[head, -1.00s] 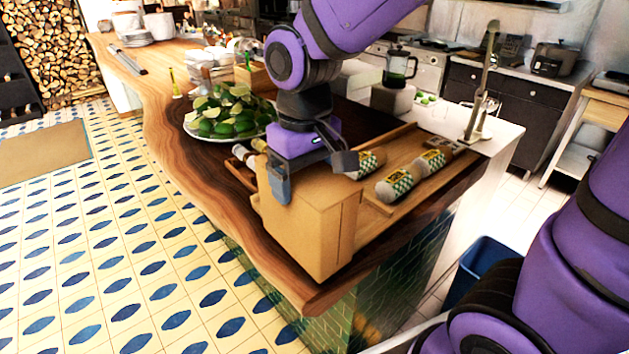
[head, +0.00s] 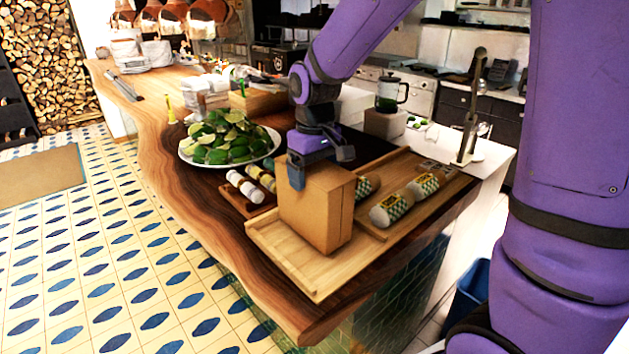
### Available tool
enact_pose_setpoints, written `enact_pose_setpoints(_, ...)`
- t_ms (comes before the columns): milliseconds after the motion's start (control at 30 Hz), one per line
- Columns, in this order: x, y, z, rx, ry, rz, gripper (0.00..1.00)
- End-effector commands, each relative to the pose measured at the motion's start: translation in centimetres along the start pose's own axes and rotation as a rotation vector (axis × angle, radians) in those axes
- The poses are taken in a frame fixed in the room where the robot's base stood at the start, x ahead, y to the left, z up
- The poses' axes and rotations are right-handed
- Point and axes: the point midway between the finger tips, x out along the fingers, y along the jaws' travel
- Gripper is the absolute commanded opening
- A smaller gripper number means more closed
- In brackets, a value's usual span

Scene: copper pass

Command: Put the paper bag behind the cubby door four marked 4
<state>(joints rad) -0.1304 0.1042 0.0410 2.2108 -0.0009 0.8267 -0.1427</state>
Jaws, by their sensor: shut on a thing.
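The paper bag (head: 313,212) is a plain brown upright box-like bag in the head view. My gripper (head: 320,166) is above it, shut on its top edge, with a finger on the near left face. The bag is upright over the near end of a wooden tray (head: 292,272). I cannot tell whether its bottom touches the tray. No cubby door and no mark 4 show in this view.
Several patterned wrapped rolls, one of them here (head: 391,209), lie on the tray to the right. A plate of limes (head: 228,138) and a small board (head: 239,198) with pale rolls stand behind left. The tiled floor (head: 110,270) at left is clear.

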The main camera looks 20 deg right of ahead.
Motion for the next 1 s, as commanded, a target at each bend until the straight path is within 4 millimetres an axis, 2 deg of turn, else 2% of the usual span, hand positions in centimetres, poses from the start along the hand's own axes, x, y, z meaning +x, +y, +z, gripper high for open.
enact_pose_setpoints(100,1.7,0.0,0.1,0.0,-0.004,-0.001,0.51)
enact_pose_setpoints(167,2.1,0.0,0.0,0.0,-0.002,0.0,0.51)
enact_pose_setpoints(567,2.6,0.0,0.1,0.0,-0.001,0.0,0.51)
enact_pose_setpoints(600,2.5,0.0,0.0,0.0,0.0,0.0,0.95)
enact_pose_setpoints(633,2.5,0.0,0.0,0.0,0.0,0.0,1.0)
enact_pose_setpoints(867,2.4,0.0,0.0,0.0,0.0,0.0,1.0)
enact_pose_setpoints(1000,1.6,0.0,0.0,0.0,0.003,0.0,1.0)
